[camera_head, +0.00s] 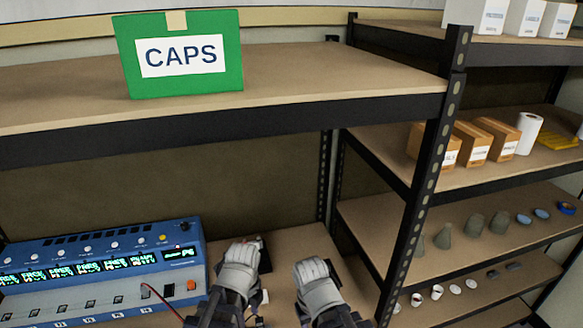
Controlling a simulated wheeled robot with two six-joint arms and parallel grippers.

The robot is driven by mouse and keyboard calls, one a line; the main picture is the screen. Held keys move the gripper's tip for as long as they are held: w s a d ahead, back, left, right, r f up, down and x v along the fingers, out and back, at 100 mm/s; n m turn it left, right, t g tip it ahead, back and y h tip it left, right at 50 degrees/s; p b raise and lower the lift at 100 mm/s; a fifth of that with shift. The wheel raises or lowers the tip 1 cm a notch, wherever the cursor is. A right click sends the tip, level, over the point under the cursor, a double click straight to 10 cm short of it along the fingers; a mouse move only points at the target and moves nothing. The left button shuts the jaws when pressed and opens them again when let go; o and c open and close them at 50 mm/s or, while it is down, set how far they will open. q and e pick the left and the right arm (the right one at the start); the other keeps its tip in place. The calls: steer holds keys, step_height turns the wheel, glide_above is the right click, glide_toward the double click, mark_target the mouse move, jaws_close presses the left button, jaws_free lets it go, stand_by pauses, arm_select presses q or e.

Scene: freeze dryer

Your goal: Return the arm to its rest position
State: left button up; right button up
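My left gripper (240,262) and my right gripper (315,276) both show at the bottom centre, side by side with a gap between them. Each has a pale grey, rounded end on a dark arm. Both are over the lower brown shelf (290,243), below the level of the upper shelf. The left one is just right of a blue device. A small dark item (264,258) shows beside the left gripper, partly hidden. I see no object clearly held, and the fingertips are too unclear to show whether either gripper is open.
The blue device (190,240) with lit displays stands at lower left, with a red cable (160,297). A green CAPS box (180,82) sits on the upper shelf (300,85). A dark shelf post (428,170) stands right of my grippers. Cardboard boxes (497,135) are on the right rack.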

arm_select(q)
steer(key=s+d+n, duration=0.4)
steer(key=d+n, duration=0.1)
steer(key=n, duration=1.4)
steer(key=shift+d+y, duration=0.25)
steer(key=shift+y, duration=0.15)
steer(key=shift+s, duration=0.1)
